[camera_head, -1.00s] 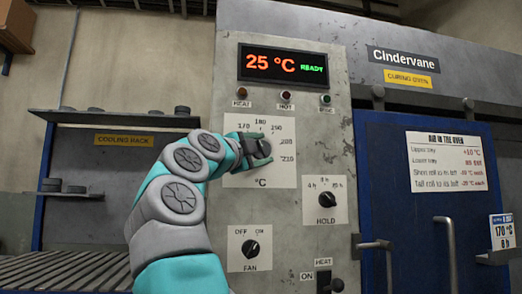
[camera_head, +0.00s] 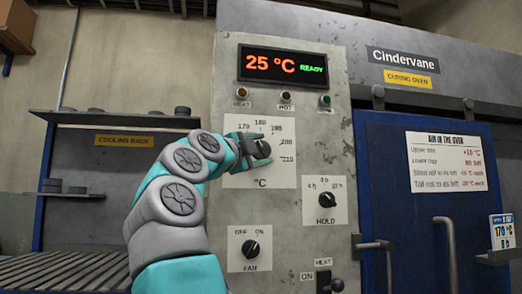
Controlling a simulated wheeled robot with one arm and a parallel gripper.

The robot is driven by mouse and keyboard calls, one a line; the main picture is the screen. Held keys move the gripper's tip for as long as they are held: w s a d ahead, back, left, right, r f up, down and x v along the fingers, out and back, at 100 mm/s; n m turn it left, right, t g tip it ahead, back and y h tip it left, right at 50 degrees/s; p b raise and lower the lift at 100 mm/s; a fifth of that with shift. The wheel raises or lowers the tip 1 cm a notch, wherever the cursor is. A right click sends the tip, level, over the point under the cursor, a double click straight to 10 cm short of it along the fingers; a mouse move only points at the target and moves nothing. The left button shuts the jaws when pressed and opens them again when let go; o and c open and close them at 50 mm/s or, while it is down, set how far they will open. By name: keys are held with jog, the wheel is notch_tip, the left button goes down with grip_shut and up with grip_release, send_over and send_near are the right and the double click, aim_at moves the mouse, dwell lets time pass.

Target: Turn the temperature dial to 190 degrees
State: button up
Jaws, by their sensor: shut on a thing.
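The temperature dial (camera_head: 262,149) is a dark knob on a white scale plate (camera_head: 256,178) on the grey control panel. Marks from 170 to 210 show around it, with 190 at its upper right. My gripper (camera_head: 257,147) is at the dial and shut on it. My gripper and wrist cover the dial's left side, and I cannot read its pointer clearly. The display (camera_head: 284,65) above reads 25 °C in orange and READY in green.
The hold knob (camera_head: 326,200), the fan knob (camera_head: 250,248) and the heat switch (camera_head: 328,284) are lower on the panel. The blue oven door (camera_head: 398,215) with handles is at right. A cooling rack (camera_head: 115,122) with several dark discs stands at left.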

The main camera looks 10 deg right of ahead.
jog(key=shift+a+f, duration=0.1)
jog(key=shift+a, duration=0.05)
dwell(0.3)
jog(key=o, duration=1.1)
jog(key=shift+a, duration=0.15)
jog(key=shift+o, duration=1.3)
jog(key=b+v, duration=0.2)
jog(key=v, duration=0.5)
jog(key=shift+s+a+b, duration=0.2)
jog(key=shift+s+b, duration=0.05)
jog(key=shift+b, duration=0.05)
